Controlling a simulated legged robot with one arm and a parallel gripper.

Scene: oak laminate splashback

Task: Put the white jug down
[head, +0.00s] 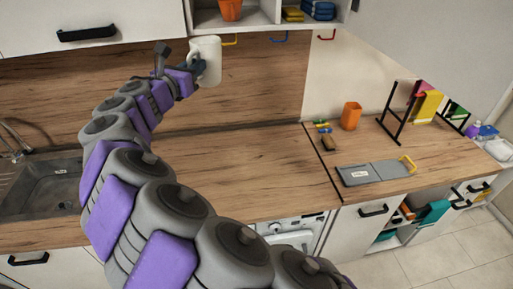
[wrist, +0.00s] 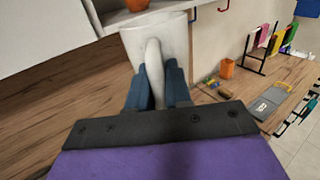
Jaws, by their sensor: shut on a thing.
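The white jug (head: 207,59) is held up in the air in front of the wood splashback, high above the counter and just below the upper cabinets. My gripper (head: 197,68) is shut on the jug's handle. In the wrist view the blue fingers of my gripper (wrist: 158,86) close on both sides of the handle, and the jug's body (wrist: 172,38) is beyond them. The jug looks roughly upright. The wood counter (head: 245,165) below it is bare in the middle.
A sink (head: 45,200) is at the left. An open shelf (head: 262,17) with an orange pot (head: 231,9) is above the jug.

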